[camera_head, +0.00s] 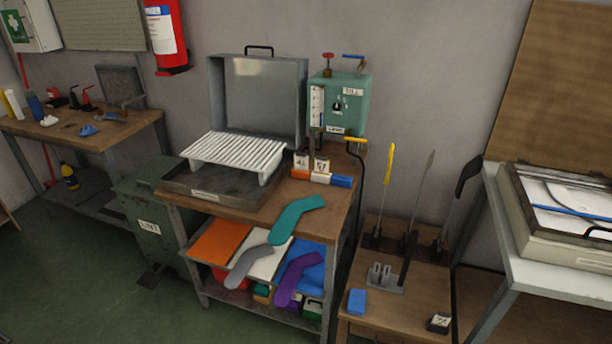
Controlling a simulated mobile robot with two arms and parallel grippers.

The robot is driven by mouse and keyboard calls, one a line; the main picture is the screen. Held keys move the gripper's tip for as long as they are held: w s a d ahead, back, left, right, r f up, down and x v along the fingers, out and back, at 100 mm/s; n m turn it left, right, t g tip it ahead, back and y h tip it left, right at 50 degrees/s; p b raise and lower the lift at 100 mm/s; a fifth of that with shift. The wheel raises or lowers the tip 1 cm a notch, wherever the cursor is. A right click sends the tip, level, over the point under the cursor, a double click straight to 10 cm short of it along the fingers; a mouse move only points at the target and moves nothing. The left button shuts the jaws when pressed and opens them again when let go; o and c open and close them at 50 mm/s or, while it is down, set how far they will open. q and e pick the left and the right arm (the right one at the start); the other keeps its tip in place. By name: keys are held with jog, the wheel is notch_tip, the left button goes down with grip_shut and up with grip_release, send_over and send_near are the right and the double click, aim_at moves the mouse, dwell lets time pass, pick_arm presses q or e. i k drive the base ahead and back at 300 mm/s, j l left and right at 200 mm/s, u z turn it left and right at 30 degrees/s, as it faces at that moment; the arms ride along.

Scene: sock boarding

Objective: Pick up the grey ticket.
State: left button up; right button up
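No ticket can be picked out clearly as grey. Two small pale cards with dark marks stand on the wooden bench beside the press: a left card (300,161) and a right card (321,166). Both are too small to read for certain. A small dark block with a pale label (438,323) lies on the low right table. Neither of my grippers is in view.
A green boiler unit (342,104) stands behind the cards. Upright tools (388,170) rise from the low table (397,318). Green floor (150,310) is open at front left.

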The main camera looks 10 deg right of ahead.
aim_at(441, 319)
jog(key=z, duration=1.5)
